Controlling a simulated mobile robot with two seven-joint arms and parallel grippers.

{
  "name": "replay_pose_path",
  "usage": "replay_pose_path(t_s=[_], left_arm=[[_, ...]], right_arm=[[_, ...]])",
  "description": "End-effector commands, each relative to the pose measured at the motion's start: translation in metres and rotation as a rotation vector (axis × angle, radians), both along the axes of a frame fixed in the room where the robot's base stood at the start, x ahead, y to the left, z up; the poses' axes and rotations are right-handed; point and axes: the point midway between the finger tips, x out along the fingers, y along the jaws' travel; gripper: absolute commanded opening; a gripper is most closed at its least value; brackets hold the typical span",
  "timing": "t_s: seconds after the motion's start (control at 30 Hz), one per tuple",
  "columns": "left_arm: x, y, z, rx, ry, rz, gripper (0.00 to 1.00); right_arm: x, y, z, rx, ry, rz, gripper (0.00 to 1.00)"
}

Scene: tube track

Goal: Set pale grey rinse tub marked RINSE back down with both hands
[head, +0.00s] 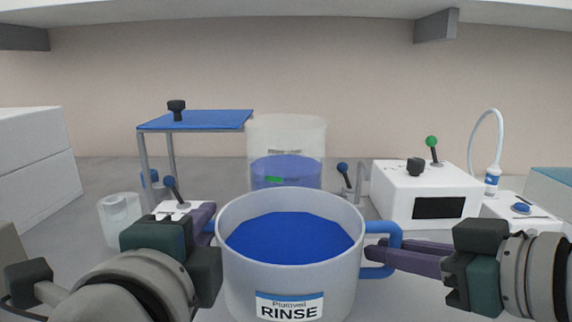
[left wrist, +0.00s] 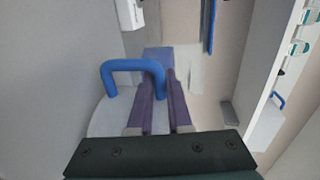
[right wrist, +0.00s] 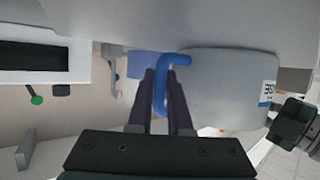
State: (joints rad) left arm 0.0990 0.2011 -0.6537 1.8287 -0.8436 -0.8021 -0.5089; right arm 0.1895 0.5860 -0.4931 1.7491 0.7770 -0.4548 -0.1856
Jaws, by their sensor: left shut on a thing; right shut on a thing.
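The pale grey rinse tub (head: 238,278) marked RINSE is in the centre of the head view, upright, with blue liquid or a blue inside showing. It has a blue handle on each side. My left gripper (head: 208,218) is shut on the left handle, which shows in the left wrist view (left wrist: 122,68). My right gripper (head: 375,255) is shut on the right handle (head: 395,236), which also shows in the right wrist view (right wrist: 163,85). The tub's underside is out of view, so I cannot tell whether it touches the bench.
Behind the tub stands a clear container (head: 287,135) with blue contents. A blue-topped stand (head: 200,121) and a small clear cup (head: 120,220) are at left. A white box (head: 425,190) with a green-knobbed lever and a white device (head: 520,212) are at right.

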Motion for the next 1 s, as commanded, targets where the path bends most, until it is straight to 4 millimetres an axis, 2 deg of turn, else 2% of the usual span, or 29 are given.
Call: replay_pose_path(t_s=[0.33,0.37,0.63,0.67,1.0], left_arm=[[0.0009,0.0011,0.0028,0.002,-0.006,0.003,0.00],[0.0009,0.0011,0.0028,0.001,-0.006,0.003,0.19],[0.0004,0.0005,0.0016,0.000,-0.003,0.001,0.50],[0.0004,0.0004,0.0016,0.000,-0.003,0.001,0.52],[-0.0062,-0.0002,0.0012,-0.001,0.001,-0.001,0.52]], right_arm=[[0.0012,-0.0010,0.0022,0.000,-0.006,-0.002,0.00],[0.0013,-0.0010,0.0023,0.000,-0.006,-0.002,0.00],[0.0015,-0.0006,0.0032,0.003,-0.008,-0.002,0.00],[0.0015,-0.0006,0.0033,0.003,-0.007,-0.003,0.00],[0.0017,0.0000,0.0042,0.006,-0.009,-0.002,0.00]])
